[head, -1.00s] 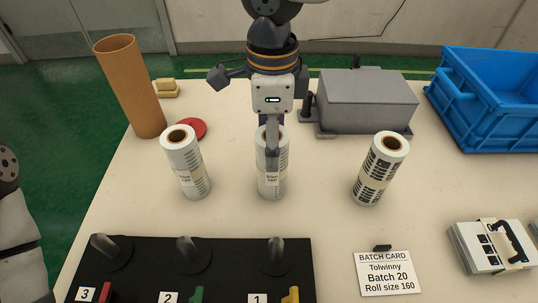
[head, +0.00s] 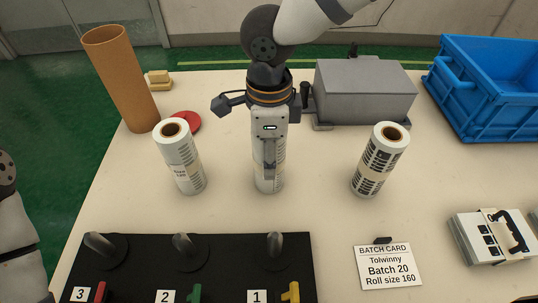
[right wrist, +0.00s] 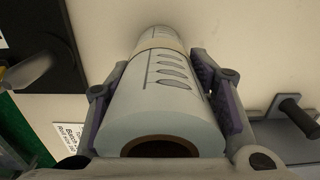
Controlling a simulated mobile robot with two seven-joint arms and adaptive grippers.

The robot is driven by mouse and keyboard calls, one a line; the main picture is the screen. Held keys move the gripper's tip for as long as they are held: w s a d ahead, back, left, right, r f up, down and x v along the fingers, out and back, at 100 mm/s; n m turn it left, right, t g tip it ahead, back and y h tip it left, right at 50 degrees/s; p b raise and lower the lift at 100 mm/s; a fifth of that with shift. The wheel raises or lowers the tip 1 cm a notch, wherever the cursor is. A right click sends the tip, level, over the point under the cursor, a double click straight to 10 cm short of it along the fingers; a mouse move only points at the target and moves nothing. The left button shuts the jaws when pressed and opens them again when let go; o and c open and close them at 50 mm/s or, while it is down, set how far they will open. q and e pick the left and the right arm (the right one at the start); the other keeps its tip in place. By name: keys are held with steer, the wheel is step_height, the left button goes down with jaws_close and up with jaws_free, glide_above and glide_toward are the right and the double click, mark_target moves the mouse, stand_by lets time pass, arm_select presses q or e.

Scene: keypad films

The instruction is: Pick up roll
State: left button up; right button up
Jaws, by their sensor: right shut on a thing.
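Three upright white film rolls with dark print stand in a row on the table in the head view: a left roll (head: 180,160), a middle roll (head: 268,182) and a right roll (head: 380,160). My right gripper (head: 269,158) comes down from above and is shut on the middle roll, covering its upper part. In the right wrist view the held roll (right wrist: 150,115) lies between the two fingers, its brown core end facing the camera. Its base appears at table level; I cannot tell if it is lifted. My left gripper is out of view. A batch card (head: 388,268) reads "Tolwinny, Batch 20, Roll size 160".
A black board (head: 140,262) with pegs numbered 3, 2, 1 is in front. Behind stand a brown tube (head: 122,80), a red disc (head: 186,121), a grey box (head: 365,92) and a blue crate (head: 485,100).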

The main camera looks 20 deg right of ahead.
steer(key=shift+r, duration=0.1)
steer(key=shift+r, duration=0.3)
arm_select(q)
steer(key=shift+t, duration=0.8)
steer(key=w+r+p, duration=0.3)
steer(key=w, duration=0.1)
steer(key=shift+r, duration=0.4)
arm_select(e)
steer(key=s+a+r, duration=0.3)
steer(key=s+r, duration=1.1)
steer(key=r, duration=0.1)
steer(key=shift+s+a, duration=0.3)
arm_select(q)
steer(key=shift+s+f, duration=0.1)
arm_select(e)
steer(key=shift+f, duration=2.9)
